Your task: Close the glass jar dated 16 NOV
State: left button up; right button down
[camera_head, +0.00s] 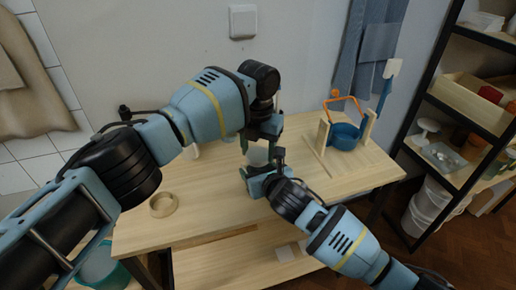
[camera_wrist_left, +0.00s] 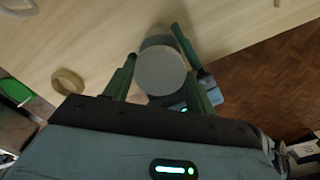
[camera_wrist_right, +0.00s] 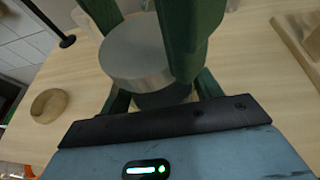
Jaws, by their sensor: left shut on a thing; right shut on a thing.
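A jar (camera_head: 257,157) stands at the table's middle, partly hidden between my grippers. Its round grey top, apparently a lid (camera_wrist_left: 161,71), shows in the left wrist view and in the right wrist view (camera_wrist_right: 135,55), with a darker body (camera_wrist_right: 165,96) below. My left gripper (camera_head: 262,140) is shut on the lid from above. My right gripper (camera_head: 257,170) is shut on the jar lower down, from the front. The lid looks level on or just over the jar; I cannot tell whether it is seated. No date is readable.
A wooden ring-like piece (camera_head: 163,204) lies on the table (camera_head: 220,215) at left. A wooden stand with a blue pot (camera_head: 344,136) and an orange handle is at right. A shelf (camera_head: 465,100) stands further right. Table space beside the jar is free.

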pick_arm(q)
jog(key=shift+m, duration=0.3)
jog(key=o, duration=0.9)
jog(key=shift+o, duration=0.2)
jog(key=shift+r, duration=2.25)
jog(key=shift+c, duration=0.4)
